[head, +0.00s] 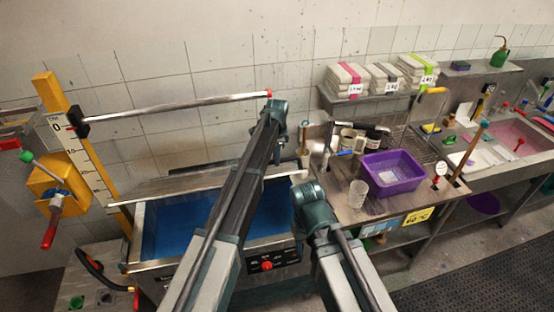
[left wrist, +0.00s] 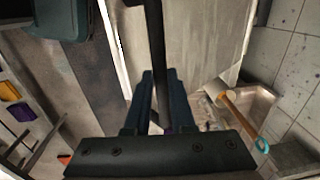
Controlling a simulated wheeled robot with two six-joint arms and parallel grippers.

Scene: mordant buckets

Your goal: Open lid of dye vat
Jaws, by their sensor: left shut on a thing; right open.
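The dye vat (head: 165,230) is a steel tank with a blue inside, at the lower left of the head view. Its lid (head: 185,184) shows as a steel panel raised along the back of the vat, with the blue inside exposed. In the left wrist view the lid (left wrist: 195,60) is a grey panel beside a dark bar-shaped handle (left wrist: 154,35). My left gripper (left wrist: 160,85) is shut on that handle; my left arm hides this contact in the head view. My right gripper (head: 308,205) is open, low at the vat's right front; its fingertips are mostly hidden.
A steel bar (head: 175,105) reaches from the yellow measuring post (head: 75,140) above the vat. To the right, a bench holds a purple tub (head: 390,172) and a clear beaker (head: 358,194). A control panel (head: 268,265) is on the vat's front.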

